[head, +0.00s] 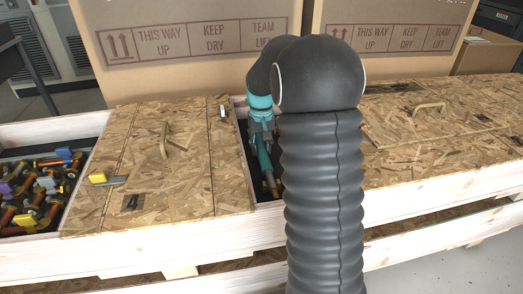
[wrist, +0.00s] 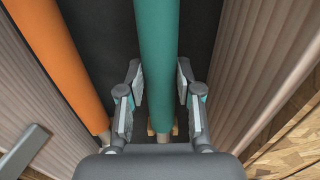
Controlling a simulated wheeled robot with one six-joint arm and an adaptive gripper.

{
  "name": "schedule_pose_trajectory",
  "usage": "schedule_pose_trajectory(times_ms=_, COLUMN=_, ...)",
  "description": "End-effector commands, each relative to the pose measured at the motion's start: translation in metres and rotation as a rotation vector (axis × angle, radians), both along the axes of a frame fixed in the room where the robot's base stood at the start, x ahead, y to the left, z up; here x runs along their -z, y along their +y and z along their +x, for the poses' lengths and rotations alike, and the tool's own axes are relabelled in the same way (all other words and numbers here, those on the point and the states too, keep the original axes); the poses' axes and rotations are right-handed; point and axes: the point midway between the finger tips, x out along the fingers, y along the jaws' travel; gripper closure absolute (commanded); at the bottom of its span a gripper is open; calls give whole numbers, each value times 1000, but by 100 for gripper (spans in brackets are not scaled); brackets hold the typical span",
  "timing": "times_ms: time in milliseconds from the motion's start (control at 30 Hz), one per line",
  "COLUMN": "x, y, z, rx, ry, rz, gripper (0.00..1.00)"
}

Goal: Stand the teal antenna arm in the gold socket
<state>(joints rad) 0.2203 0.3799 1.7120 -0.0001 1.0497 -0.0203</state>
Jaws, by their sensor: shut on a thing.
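The teal antenna arm (head: 264,158) lies in an open bay of the wooden crate in the head view, partly hidden behind my own arm. In the wrist view the teal antenna arm (wrist: 157,45) runs lengthwise between my fingers. My gripper (wrist: 157,88) is shut on it; in the head view my gripper (head: 262,128) reaches down into the bay. An orange tube (wrist: 55,48) lies beside the teal arm, to its left in the wrist view. I cannot make out the gold socket for certain in either view.
Crate walls (wrist: 265,65) stand close on both sides of the bay. Wooden lids with handles (head: 165,140) flank it. Large cardboard boxes (head: 190,45) stand behind.

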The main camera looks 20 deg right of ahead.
Motion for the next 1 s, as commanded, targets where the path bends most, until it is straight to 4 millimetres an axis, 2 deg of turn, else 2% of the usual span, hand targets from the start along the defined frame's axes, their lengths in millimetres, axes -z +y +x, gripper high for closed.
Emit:
schedule_pose_trajectory(times_ms=267, x=-9, y=0, z=1, rx=0, ry=-4, rz=-1, gripper=100)
schedule_pose_trajectory(times_ms=533, x=-46, y=-2, z=-1, rx=1, ry=-4, rz=-1, gripper=100)
schedule_pose_trajectory(times_ms=800, x=-78, y=-48, z=-39, rx=6, ry=-4, rz=-2, gripper=100)
schedule_pose_trajectory(times_ms=1000, x=-98, y=-74, z=-61, rx=4, ry=-3, rz=-1, gripper=100)
